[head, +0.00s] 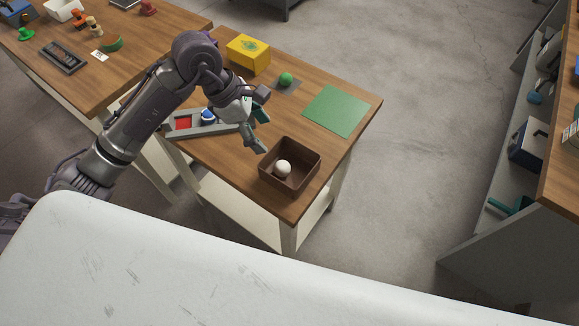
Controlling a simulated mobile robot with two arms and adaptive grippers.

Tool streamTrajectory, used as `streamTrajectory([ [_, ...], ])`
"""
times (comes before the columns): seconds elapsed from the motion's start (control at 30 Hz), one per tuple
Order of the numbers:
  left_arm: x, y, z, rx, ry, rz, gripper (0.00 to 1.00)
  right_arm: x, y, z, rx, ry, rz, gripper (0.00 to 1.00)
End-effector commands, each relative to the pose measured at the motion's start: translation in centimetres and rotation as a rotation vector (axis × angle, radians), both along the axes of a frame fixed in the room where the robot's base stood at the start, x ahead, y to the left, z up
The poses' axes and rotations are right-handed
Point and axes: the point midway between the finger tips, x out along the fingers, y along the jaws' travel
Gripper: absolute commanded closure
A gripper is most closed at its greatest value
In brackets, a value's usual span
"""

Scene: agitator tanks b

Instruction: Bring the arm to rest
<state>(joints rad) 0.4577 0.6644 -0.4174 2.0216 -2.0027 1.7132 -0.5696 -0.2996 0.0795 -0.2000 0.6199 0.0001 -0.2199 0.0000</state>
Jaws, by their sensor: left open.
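My left arm reaches in from the left over the wooden table. My left gripper (262,120) is open and empty, with its fingers spread above the table between the grey tray and the brown box. The brown open box (304,178) stands near the table's front corner with a white ball (283,168) inside. The grey tray (180,134) is partly hidden behind my arm and gripper. It has a red patch (183,123) and a blue thing (208,115) in it. My right gripper is not in view.
A yellow box (249,54), a green ball (286,79) on a dark square and a green mat (336,110) are on the same table. Another table (120,78) with several small objects stands at the upper left. Shelving (515,180) stands at the right, with open floor (420,130) between.

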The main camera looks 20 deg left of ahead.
Motion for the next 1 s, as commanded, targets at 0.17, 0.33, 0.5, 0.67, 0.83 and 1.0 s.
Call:
streamTrajectory([
  [0.17,-0.2,0.8,1.9,0.0,-0.002,0.001,0.28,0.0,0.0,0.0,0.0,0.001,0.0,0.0],
  [0.33,-0.3,1.0,2.3,0.0,0.001,0.001,0.28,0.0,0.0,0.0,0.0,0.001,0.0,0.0],
  [0.5,-0.3,1.0,2.3,-0.001,0.001,0.001,0.28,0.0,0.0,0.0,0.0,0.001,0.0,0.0],
  [0.67,-0.3,1.0,2.3,-0.001,0.001,0.001,0.28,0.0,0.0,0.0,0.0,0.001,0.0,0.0],
  [0.83,-0.5,-0.7,2.4,-0.077,-0.003,-0.002,0.28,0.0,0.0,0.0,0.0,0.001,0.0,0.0],
  [1.0,-2.2,-8.8,5.5,-0.517,0.015,0.034,0.28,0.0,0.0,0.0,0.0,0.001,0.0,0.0],
])
